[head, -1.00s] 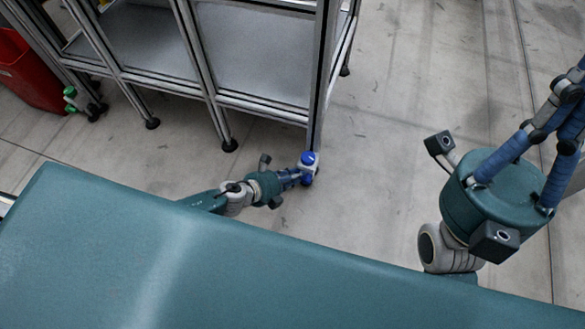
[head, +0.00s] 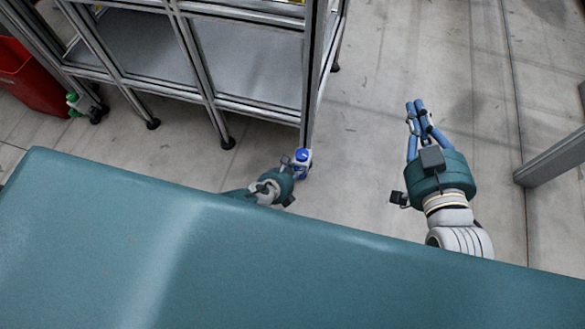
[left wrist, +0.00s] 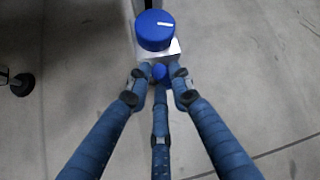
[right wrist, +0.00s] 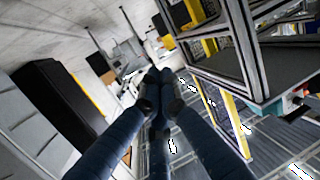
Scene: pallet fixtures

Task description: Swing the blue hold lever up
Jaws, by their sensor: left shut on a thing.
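A round blue cap with a white mark (left wrist: 154,30) sits on a light block at the foot of the rack's corner post. It also shows in the head view (head: 303,154). A smaller blue part, apparently the hold lever (left wrist: 160,71), lies just below the block, between the fingertips of my left gripper (left wrist: 160,80). My left gripper also shows in the head view (head: 294,165) and is shut on this part, which the fingers largely hide. My right gripper (head: 417,108) is away to the right, its fingers drawn together and empty; its tips also meet in the right wrist view (right wrist: 158,82).
An aluminium-framed rack (head: 250,105) stands at the back left on several feet. A red bin (head: 30,80) is at the far left. A grey post or rail (head: 555,158) stands at the right. Bare concrete floor lies between the rack and my right arm.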

